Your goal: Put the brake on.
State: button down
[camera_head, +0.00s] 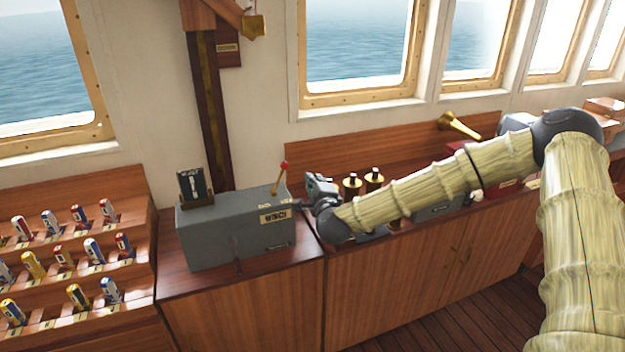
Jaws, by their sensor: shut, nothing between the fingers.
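A grey winch box (232,236) stands on the wooden cabinet left of centre. A label reading WINCH (275,216) is on its front. A thin lever with a red knob (284,165) rises from the right part of its top, leaning slightly right. Which of these is the brake, I cannot tell. My gripper (311,183) is just right of the box and the red-knobbed lever, apart from the knob. It looks shut and empty; its fingertips are small in the view.
A dark card in a holder (193,184) stands on the box's left end. Two brass-topped dark items (352,186) stand close behind my forearm. A brass horn (458,125) lies farther right. A rack of coloured cylinders (62,257) is at left. A wooden post (207,110) rises behind.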

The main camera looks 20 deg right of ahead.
jog(key=w+a+p, duration=0.3)
jog(key=w+p, duration=0.1)
jog(key=w, duration=0.2)
jog(key=shift+w+r+p, duration=0.2)
jog(key=shift+r+p, duration=0.15)
jog(key=shift+p, duration=0.05)
dwell(0.3)
jog(key=shift+a+r+n+b, duration=0.4)
jog(key=shift+n+b, duration=0.25)
jog(key=shift+n, duration=0.05)
notch_tip(320, 180, up, 2)
jog(key=n+t+b, duration=0.1)
jog(key=n+b, duration=0.4)
jog(key=n, duration=0.1)
send_over(279, 178)
jog(key=s, duration=0.2)
jog(key=shift+a+r+n+t+b, duration=0.2)
jog(key=shift+a+n+t+b, duration=0.2)
jog(key=shift+a+n+b, duration=1.15)
jog(key=shift+a, duration=0.25)
